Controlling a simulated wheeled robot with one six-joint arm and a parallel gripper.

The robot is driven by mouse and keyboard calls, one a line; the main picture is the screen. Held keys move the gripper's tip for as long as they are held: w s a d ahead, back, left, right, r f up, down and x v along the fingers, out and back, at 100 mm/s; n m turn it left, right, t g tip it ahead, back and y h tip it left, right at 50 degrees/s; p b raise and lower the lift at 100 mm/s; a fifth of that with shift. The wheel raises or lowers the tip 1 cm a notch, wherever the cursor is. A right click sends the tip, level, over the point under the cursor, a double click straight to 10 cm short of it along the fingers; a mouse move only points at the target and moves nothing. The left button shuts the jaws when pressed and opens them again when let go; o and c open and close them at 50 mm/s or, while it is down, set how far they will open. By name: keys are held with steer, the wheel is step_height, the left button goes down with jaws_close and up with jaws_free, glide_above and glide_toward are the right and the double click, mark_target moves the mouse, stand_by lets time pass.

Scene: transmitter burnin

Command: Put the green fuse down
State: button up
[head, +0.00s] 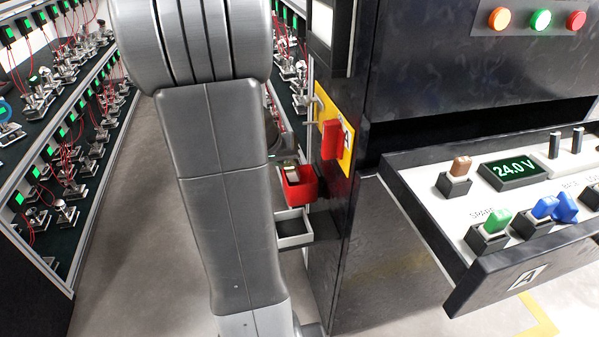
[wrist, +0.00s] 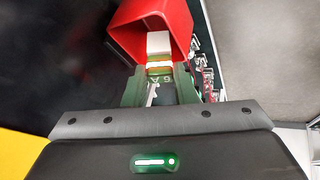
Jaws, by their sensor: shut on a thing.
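My gripper (wrist: 159,72) is shut on the green fuse (wrist: 160,82) in the wrist view, with pale lettering on the fuse's face. The fuse points into the mouth of a red bin (wrist: 122,38). A white block with an orange band shows just beyond the fingertips, inside the bin; I cannot tell if it is part of the fuse or a separate piece. In the head view my arm hides most of the gripper, and the red bin (head: 302,192) hangs on the side of the black cabinet. Whether the fuse touches the bin floor is unclear.
A grey bin (head: 294,241) sits below the red one. A red switch (head: 331,140) sticks out above the bins. Racks (head: 60,150) line the left.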

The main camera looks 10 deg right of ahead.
steer(key=shift+d+f, duration=0.15)
steer(key=shift+f, duration=0.25)
steer(key=shift+d+f+b, duration=0.15)
steer(key=shift+f+b, duration=0.4)
steer(key=shift+f, duration=0.15)
steer(key=shift+d+r+y+p, duration=0.25)
steer(key=shift+r+y+p, duration=0.1)
steer(key=shift+p, duration=0.35)
steer(key=shift+d+r+m+y+p, duration=0.1)
steer(key=shift+d+m+y+p, duration=0.2)
steer(key=shift+d+y+p, duration=0.75)
steer(key=shift+w+d+y+p, duration=0.1)
steer(key=shift+d+y+p, duration=0.2)
steer(key=shift+p, duration=0.15)
steer(key=shift+a+f+b, duration=0.1)
steer(key=shift+f+b, duration=0.3)
steer(key=shift+f, duration=0.5)
steer(key=shift+f+b, duration=0.6)
steer(key=shift+f, duration=0.1)
